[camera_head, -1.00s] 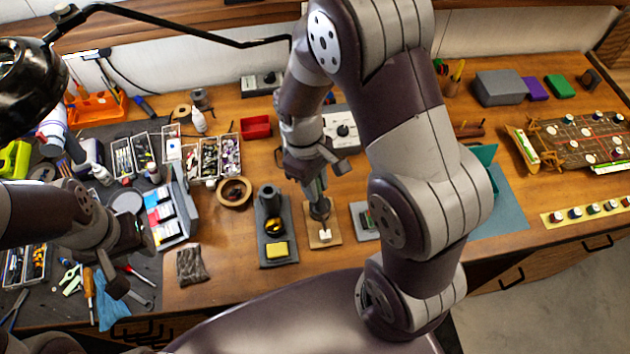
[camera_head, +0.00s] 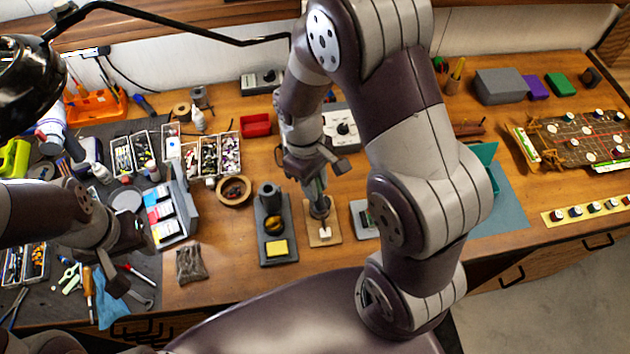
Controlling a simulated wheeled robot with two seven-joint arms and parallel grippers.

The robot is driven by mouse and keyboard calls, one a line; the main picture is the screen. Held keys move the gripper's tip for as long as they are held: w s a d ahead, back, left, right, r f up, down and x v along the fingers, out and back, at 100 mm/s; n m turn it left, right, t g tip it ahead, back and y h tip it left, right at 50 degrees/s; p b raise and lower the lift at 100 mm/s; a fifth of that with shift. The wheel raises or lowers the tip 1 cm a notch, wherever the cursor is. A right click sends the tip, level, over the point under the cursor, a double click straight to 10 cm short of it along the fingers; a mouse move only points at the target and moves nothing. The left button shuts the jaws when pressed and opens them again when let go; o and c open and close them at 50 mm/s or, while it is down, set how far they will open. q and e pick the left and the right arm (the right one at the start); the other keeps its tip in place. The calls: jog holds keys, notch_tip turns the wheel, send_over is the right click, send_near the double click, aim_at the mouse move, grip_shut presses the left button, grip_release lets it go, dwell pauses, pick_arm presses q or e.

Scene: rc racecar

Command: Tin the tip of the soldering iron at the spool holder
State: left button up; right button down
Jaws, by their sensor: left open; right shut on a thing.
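My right gripper (camera_head: 318,171) is shut on the soldering iron (camera_head: 317,191), of which a greenish-grey handle shows below the fingers. It holds the iron roughly upright above the spool holder, a small wooden base (camera_head: 314,238) with a dark round spool (camera_head: 320,208) at its back and a small white piece (camera_head: 325,232) near its front. The iron's lower end overlaps the spool in the picture. Its tip is too small and hidden to make out, so I cannot tell whether it touches anything. My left gripper (camera_head: 136,263) is open and empty over the dark mat at the left.
The iron stand (camera_head: 264,254) with a yellow sponge (camera_head: 276,247) is just left of the spool holder. A small grey device (camera_head: 362,222) is close on its right. A wooden ring bowl (camera_head: 234,191) and parts bins (camera_head: 208,157) lie further left. My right arm hides part of the bench.

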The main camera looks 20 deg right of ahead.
aim_at(317, 179)
jog(key=shift+f, duration=0.35)
dwell(0.6)
jog(key=shift+p, duration=0.8)
dwell(4.5)
dwell(0.4)
jog(key=p+v, duration=0.3)
jog(key=s+p+v, duration=0.1)
jog(key=p+v, duration=0.2)
jog(key=shift+s+d+r, duration=0.15)
dwell(0.3)
